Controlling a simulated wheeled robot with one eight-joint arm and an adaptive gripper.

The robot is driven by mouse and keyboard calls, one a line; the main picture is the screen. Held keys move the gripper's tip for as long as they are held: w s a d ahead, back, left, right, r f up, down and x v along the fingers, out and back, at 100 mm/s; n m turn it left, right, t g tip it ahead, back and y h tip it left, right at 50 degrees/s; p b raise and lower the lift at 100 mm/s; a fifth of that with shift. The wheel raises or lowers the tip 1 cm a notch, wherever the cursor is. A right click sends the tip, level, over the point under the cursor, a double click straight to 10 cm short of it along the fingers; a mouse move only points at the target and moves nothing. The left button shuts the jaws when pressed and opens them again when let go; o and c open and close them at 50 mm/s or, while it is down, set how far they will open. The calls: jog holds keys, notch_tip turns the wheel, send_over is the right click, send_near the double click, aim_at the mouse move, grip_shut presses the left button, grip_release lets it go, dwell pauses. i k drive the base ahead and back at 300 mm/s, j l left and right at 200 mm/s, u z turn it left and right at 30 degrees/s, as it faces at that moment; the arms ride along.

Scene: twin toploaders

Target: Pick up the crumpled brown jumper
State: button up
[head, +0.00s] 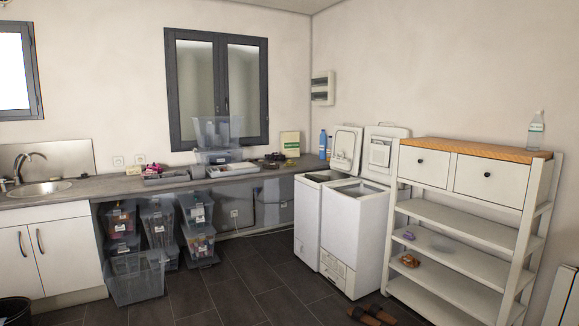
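I cannot make out a crumpled brown jumper in the head view. Two white top-loading washers stand side by side right of the middle, the left one (309,222) and the right one (346,243). Both lids are raised, the left lid (346,148) and the right lid (380,152). The insides of the drums are mostly hidden from this angle. Brown slipper-like things (375,315) lie on the floor at the bottom edge. My gripper is not in view.
A white shelf unit (450,222) stands right of the washers, with a small orange-brown thing (409,261) on a shelf and a bottle (536,129) on top. Clear plastic boxes (137,278) stand under the grey counter (90,187). The dark tiled floor (250,290) in the middle is clear.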

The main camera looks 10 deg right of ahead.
aim_at(270, 165)
jog(key=i+z, duration=0.15)
jog(key=i, duration=5.3)
jog(key=i+z, duration=0.2)
jog(key=i, duration=0.25)
jog(key=i+j+z, duration=0.2)
jog(key=i, duration=0.3)
jog(key=i+j+z, duration=0.2)
jog(key=i, duration=0.25)
jog(key=i+j+z, duration=0.2)
jog(key=i, duration=0.25)
